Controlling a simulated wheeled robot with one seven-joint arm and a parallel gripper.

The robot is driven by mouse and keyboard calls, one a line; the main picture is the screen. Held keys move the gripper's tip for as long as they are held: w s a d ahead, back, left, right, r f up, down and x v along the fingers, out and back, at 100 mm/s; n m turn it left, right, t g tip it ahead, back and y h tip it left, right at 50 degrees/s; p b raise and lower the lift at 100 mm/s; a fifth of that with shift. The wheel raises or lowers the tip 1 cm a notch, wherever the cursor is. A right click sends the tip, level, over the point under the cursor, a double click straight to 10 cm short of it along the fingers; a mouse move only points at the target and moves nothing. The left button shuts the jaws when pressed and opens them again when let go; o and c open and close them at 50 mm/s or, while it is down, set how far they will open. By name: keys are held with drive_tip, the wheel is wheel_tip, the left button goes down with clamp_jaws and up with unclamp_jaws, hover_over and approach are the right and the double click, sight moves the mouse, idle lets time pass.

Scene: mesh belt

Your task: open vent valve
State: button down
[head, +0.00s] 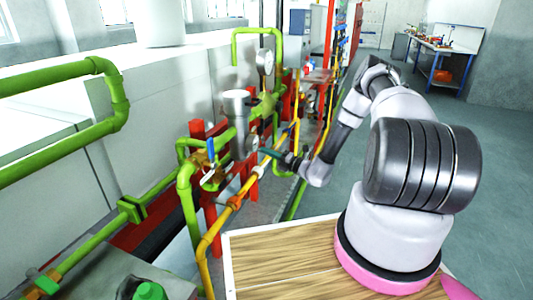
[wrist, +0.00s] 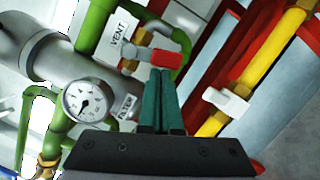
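In the wrist view the vent valve has a brass body (wrist: 130,52) and a lever with a red grip (wrist: 165,55). A white tag reading VENT (wrist: 121,30) hangs beside it on the green pipe. My gripper (wrist: 162,74) has its two teal fingers close together, shut, with the tips right at the lower edge of the red grip. I see no part of the grip between the fingers, and I cannot tell whether they touch it. In the head view my gripper (head: 268,153) reaches left to the pipework, and the vent lever cannot be made out there.
A pressure gauge (wrist: 86,101) and a FILTER tag (wrist: 124,107) sit left of the fingers. A yellow pipe with a white lever (wrist: 229,102) runs on the right. A blue-handled valve (head: 211,150) and red posts stand nearby. Open floor (head: 500,150) lies right.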

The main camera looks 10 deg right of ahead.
drive_tip(key=n, duration=0.2)
drive_tip(key=w+d+n+y, duration=0.1)
drive_tip(key=n, duration=0.1)
drive_tip(key=w+n, duration=0.1)
drive_tip(key=n, duration=0.1)
drive_tip(key=shift+d+y, duration=0.25)
drive_tip(key=shift+y, duration=0.05)
drive_tip(key=n, duration=0.2)
drive_tip(key=w+n+g+y, duration=0.1)
drive_tip(key=n, duration=0.2)
drive_tip(key=w+d+r+n, duration=0.1)
drive_tip(key=n, duration=0.1)
drive_tip(key=shift+r+g+y, duration=0.1)
drive_tip(key=shift+g+y, duration=0.2)
drive_tip(key=shift+y, duration=0.1)
drive_tip(key=shift+s, duration=0.1)
drive_tip(key=s+d+f, duration=0.6)
drive_tip(key=d, duration=0.1)
drive_tip(key=shift+s+f, duration=0.15)
drive_tip(key=shift+s, duration=0.25)
drive_tip(key=shift+d, duration=0.1)
